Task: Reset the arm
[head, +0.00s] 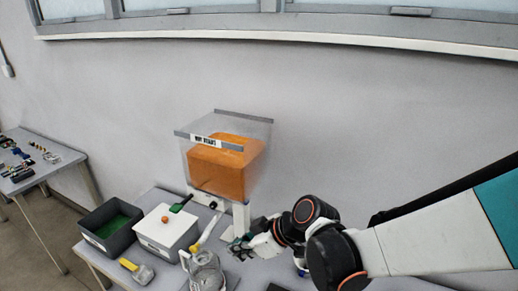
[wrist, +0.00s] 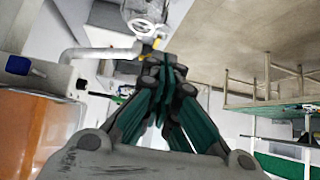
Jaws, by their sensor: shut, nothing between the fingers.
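My gripper (head: 240,247) is at the end of my arm, which reaches in from the right in the head view. It is low over the table, in front of the clear canister (head: 255,140) holding an orange content. In the wrist view my gripper (wrist: 166,62) has its green-sided fingers together, with nothing seen between them. The canister's orange content also shows at the left of the wrist view (wrist: 25,135).
On the table stand a dark bin (head: 108,243) with green inside, a white-topped box (head: 165,243), a clear pitcher (head: 205,270) and a yellow-handled tool (head: 137,270). A second table (head: 45,178) with small items is at far left. A wall is behind.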

